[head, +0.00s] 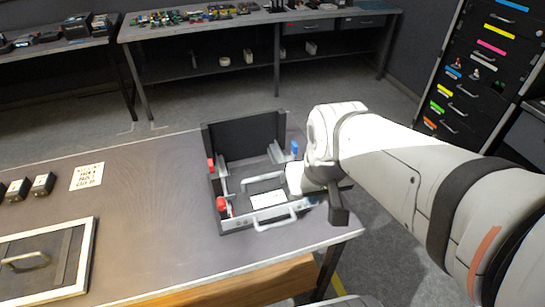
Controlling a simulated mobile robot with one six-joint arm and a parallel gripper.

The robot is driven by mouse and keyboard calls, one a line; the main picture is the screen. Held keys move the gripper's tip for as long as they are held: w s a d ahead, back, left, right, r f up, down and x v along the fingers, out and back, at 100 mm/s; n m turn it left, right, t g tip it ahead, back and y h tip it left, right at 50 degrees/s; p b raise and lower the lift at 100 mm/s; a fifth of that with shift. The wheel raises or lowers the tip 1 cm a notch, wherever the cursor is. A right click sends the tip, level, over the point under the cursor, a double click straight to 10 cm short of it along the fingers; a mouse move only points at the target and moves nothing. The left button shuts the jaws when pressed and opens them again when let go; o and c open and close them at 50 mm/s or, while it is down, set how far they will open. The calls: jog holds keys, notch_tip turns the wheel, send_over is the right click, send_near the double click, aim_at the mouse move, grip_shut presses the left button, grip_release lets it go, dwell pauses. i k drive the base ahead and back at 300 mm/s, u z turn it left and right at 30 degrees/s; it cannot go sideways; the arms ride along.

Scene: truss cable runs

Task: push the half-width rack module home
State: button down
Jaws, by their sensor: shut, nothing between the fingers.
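A dark open-topped rack (242,133) stands near the right end of the table, with red knobs (221,205) on its left side and a blue part (294,148) at its right. A module with a white label (268,199) and a silver handle (275,222) is in its front part. How deep it sits is not clear. My gripper (339,211) is shut and empty, pointing down just right of the rack's front corner. My white wrist hides part of the rack's right side. Whether the gripper touches the module cannot be told.
A flat panel with a handle (45,257) lies on the table (150,215) at the left. A printed note (87,176) and small dark blocks (42,184) lie behind it. The table's middle is clear. A drawer cabinet (480,75) stands at the back right.

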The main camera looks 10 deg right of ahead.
aim_at(261, 193)
jog(key=z, duration=0.9)
jog(key=k, duration=1.45)
jog(key=u, duration=0.5)
jog(key=i, duration=1)
